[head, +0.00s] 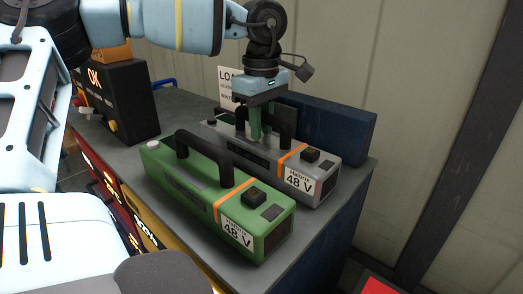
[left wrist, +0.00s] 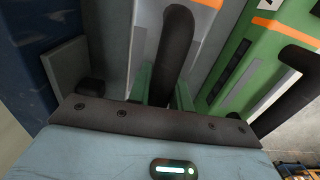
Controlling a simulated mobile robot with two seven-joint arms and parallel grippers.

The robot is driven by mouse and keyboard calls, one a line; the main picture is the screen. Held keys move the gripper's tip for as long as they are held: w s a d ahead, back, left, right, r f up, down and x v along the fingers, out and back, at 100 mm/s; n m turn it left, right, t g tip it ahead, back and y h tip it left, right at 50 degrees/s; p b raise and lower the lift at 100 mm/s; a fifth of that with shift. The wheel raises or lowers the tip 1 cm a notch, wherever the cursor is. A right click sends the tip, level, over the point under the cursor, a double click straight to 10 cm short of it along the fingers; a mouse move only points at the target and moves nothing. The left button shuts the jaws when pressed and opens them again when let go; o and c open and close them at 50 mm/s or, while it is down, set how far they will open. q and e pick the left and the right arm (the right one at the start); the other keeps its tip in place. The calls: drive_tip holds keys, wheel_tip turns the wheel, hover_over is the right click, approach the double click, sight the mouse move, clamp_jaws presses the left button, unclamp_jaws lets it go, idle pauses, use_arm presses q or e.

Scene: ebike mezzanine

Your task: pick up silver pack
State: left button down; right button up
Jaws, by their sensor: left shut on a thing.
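The silver pack (head: 312,180) lies on the grey bench top, behind the green pack. It has a black handle, an orange band and a "48 V" label. My left gripper (head: 256,122) comes down from above and its green fingers are shut on the black handle of the silver pack. In the left wrist view the handle (left wrist: 176,50) runs between the two fingers (left wrist: 162,92), with the silver body (left wrist: 146,35) beneath. The pack appears to rest on the bench. My right gripper does not show.
A green pack (head: 195,199) with its own black handle sits close in front of the silver one. A black box (head: 118,100) with an "OK" display stands at the back left. A dark blue panel (head: 325,128) is behind the silver pack. The bench (head: 172,207) ends at the right.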

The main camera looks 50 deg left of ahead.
use_arm(q)
drive_tip(key=shift+r, duration=0.1)
drive_tip(key=shift+w+r, duration=0.15)
drive_tip(key=shift+r, duration=0.05)
drive_tip(key=shift+r, duration=0.1)
drive_tip(key=shift+r, duration=0.25)
wheel_tip(320, 180, up, 9)
drive_tip(key=shift+r, duration=0.1)
idle(0.5)
drive_tip(key=shift+r, duration=0.15)
